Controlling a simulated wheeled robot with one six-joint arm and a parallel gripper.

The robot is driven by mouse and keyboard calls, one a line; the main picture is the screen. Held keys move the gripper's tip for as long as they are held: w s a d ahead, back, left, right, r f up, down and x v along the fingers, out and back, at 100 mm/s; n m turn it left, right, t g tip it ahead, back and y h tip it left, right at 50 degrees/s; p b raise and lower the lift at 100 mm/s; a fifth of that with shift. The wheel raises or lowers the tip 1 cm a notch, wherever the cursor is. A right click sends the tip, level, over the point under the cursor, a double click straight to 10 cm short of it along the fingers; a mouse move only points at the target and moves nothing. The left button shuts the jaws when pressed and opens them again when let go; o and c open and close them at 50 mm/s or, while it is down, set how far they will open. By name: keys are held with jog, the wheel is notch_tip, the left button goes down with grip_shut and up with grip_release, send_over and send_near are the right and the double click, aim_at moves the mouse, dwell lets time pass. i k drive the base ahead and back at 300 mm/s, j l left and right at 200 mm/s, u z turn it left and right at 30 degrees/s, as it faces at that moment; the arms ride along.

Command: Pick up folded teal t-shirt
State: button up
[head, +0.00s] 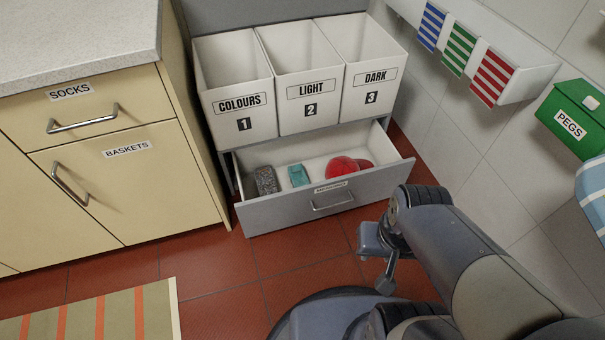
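The folded teal t-shirt (299,175) is a small teal bundle lying in the open grey drawer (325,207). It sits between a dark grey speckled item (266,181) on its left and a red cap-like item (342,166) on its right. The drawer's front panel stands nearer than these items. My gripper (380,262) is outside the drawer, in front of its right part and to the right of the t-shirt, apart from it. My arm partly hides the gripper, and I cannot tell whether its fingers are open or shut. I see nothing held in it.
Three white bins, COLOURS (237,87), LIGHT (308,95) and DARK (371,85), stand above the drawer. A cream cabinet (120,190) is at left, a green PEGS box (576,120) at right. A striped rug (100,316) lies on the red tiled floor (215,265).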

aim_at(297, 176)
jog(key=i+j+u, duration=0.3)
jog(key=i, duration=0.15)
jog(key=i+u, duration=0.3)
jog(key=i, duration=0.15)
